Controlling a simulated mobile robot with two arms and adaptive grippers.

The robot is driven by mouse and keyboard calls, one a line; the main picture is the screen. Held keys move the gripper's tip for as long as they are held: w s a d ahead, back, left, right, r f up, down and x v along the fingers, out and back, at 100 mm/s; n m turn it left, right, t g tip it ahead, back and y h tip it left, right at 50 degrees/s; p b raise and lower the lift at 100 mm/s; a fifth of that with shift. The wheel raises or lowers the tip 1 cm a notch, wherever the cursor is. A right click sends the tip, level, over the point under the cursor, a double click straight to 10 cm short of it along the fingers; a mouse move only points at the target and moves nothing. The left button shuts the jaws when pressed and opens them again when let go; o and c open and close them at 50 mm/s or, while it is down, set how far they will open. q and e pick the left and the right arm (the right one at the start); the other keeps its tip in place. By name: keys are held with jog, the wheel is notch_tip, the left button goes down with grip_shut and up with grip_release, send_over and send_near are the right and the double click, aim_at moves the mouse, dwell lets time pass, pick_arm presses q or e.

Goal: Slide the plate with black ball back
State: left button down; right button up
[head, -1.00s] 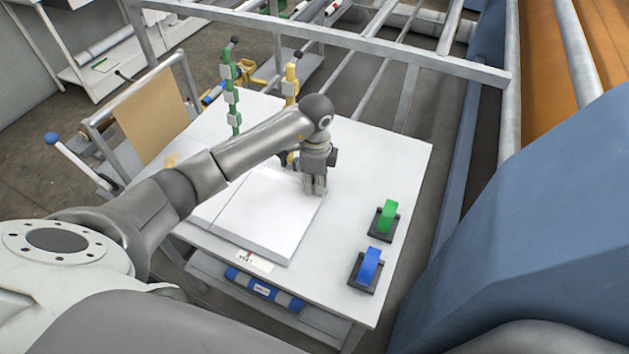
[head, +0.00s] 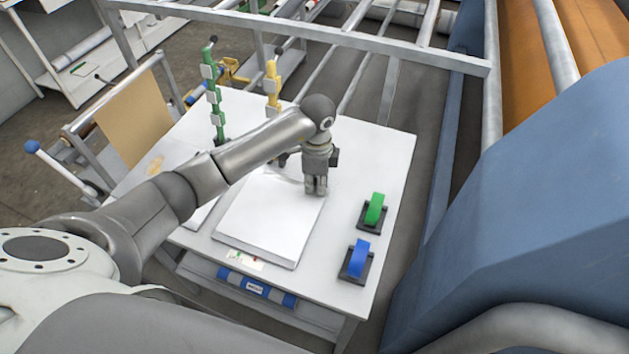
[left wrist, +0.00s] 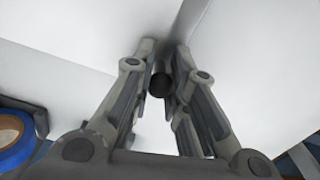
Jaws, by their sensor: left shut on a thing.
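The white plate (head: 262,225) lies flat on the white table, left of the tape dispensers. My left gripper (head: 316,192) points down at the plate's right edge, near its far corner. In the left wrist view a small black ball (left wrist: 161,86) shows between the two fingers of my left gripper (left wrist: 166,60). The fingers are closed in on it, close to the white plate (left wrist: 80,30). In the head view the ball is hidden by the gripper. My right gripper is not in view.
A green tape dispenser (head: 374,209) and a blue one (head: 357,260) stand at the table's right side. A green post (head: 213,95) and a yellow post (head: 272,88) stand at the back. Clear table (head: 385,150) lies right of the gripper. A blue machine (head: 540,200) stands further right.

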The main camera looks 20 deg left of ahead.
pick_arm(q)
jog(key=shift+d, duration=0.55)
dwell(0.4)
jog(key=c, duration=1.3)
grip_release()
jog(key=shift+c, duration=0.2)
